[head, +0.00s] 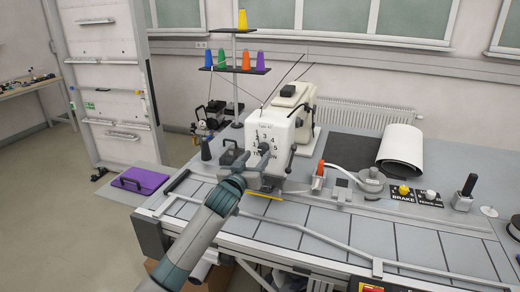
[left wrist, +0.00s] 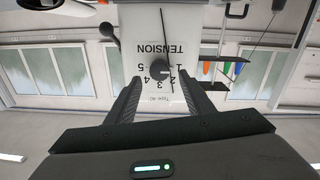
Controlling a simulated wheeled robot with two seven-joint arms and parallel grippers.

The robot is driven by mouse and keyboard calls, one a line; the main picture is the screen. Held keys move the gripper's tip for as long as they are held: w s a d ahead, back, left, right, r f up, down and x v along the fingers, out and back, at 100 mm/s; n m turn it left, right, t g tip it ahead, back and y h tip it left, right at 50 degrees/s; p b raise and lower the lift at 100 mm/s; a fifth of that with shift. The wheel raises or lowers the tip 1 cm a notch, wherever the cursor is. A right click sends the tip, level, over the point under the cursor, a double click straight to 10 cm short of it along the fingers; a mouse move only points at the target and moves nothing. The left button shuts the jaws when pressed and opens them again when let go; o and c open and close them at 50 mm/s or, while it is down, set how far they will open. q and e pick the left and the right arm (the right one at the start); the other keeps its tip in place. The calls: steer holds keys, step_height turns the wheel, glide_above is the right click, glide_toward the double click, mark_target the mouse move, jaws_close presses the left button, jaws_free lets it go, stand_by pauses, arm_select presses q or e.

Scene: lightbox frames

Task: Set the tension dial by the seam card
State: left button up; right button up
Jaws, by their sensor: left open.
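The white sewing machine head (head: 272,127) stands at the table's back left, with a dark tension dial (head: 264,147) on its front face. A pale mark on the dial appears to point towards the 1. My left gripper (head: 246,162) is in front of the machine face. In the left wrist view, its open fingers (left wrist: 159,86) stand on both sides of the dial; I cannot tell whether they touch it. I cannot make out a seam card. My right gripper is not in view.
A thread stand (head: 234,70) with coloured cones rises behind the machine. An orange-topped part (head: 319,170), a round metal part (head: 371,180), and a BRAKE panel (head: 403,194) stand to the right. A white roll (head: 400,150) lies at the back. The front tabletop (head: 370,235) is mostly clear.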

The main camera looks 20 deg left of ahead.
mark_target(262, 150)
arm_select(q)
steer(key=shift+w+d+p, duration=0.15)
steer(key=shift+w+p, duration=0.35)
steer(key=shift+w, duration=1.5)
steer(key=c, duration=1)
